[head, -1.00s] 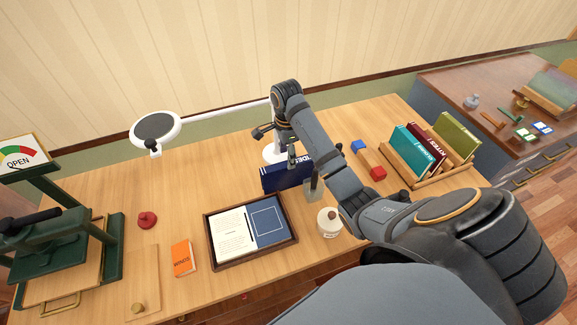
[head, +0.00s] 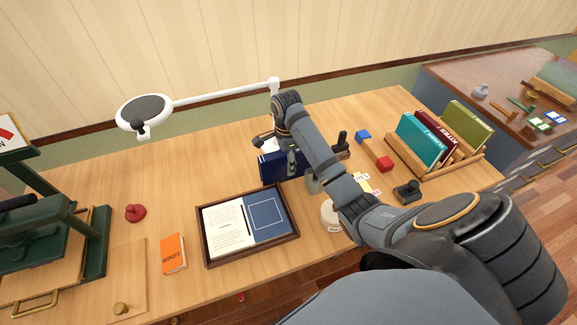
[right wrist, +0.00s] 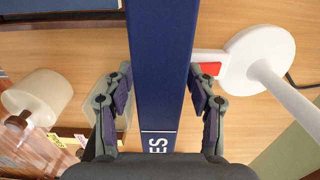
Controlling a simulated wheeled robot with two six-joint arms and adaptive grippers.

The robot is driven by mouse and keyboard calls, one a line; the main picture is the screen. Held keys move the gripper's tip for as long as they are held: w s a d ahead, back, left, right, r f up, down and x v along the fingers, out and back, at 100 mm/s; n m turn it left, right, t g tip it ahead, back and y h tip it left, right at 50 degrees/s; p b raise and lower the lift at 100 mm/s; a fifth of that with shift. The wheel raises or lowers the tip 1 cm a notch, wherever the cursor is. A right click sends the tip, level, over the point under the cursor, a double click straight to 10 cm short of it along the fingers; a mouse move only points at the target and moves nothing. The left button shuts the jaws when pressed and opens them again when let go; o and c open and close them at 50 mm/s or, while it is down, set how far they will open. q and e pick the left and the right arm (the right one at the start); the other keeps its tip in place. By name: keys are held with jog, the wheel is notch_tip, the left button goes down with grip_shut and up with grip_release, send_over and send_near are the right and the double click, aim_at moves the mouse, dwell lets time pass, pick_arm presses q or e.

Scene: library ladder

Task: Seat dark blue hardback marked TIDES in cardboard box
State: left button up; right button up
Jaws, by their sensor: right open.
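The dark blue hardback (head: 271,170) stands upright on the desk behind the open-book tray. In the right wrist view its dark blue spine (right wrist: 161,60) runs up the middle, with the white letters "ES" near the bottom. My right gripper (head: 301,168) is over the book in the head view, hiding part of it. In the right wrist view my right gripper (right wrist: 161,85) is open, with one finger on each side of the spine. The fingers are very close to the covers; I cannot tell whether they touch. I see no cardboard box. My left gripper is not in view.
A framed tray (head: 206,243) lies in front of the book. A white magnifier lamp (head: 127,116) stands behind. A wooden rack (head: 440,172) holds several books at right. An orange book (head: 173,254), a green press (head: 97,244) and a white jar (head: 330,214) are around.

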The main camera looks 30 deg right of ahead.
grip_shut()
jog(key=shift+r, duration=0.1)
dwell(0.3)
jog(key=shift+r, duration=0.2)
notch_tip(320, 180, up, 9)
jog(key=p, duration=0.7)
jog(key=shift+p, duration=0.35)
notch_tip(320, 180, up, 8)
jog(key=p, duration=0.8)
notch_tip(320, 180, down, 8)
jog(key=b, duration=0.7)
jog(key=shift+r+b, duration=0.1)
jog(key=shift+b, duration=0.3)
notch_tip(320, 180, up, 8)
jog(key=f+p, duration=0.1)
jog(key=p, duration=0.7)
notch_tip(320, 180, down, 7)
jog(key=b, duration=0.8)
jog(key=shift+r, duration=0.1)
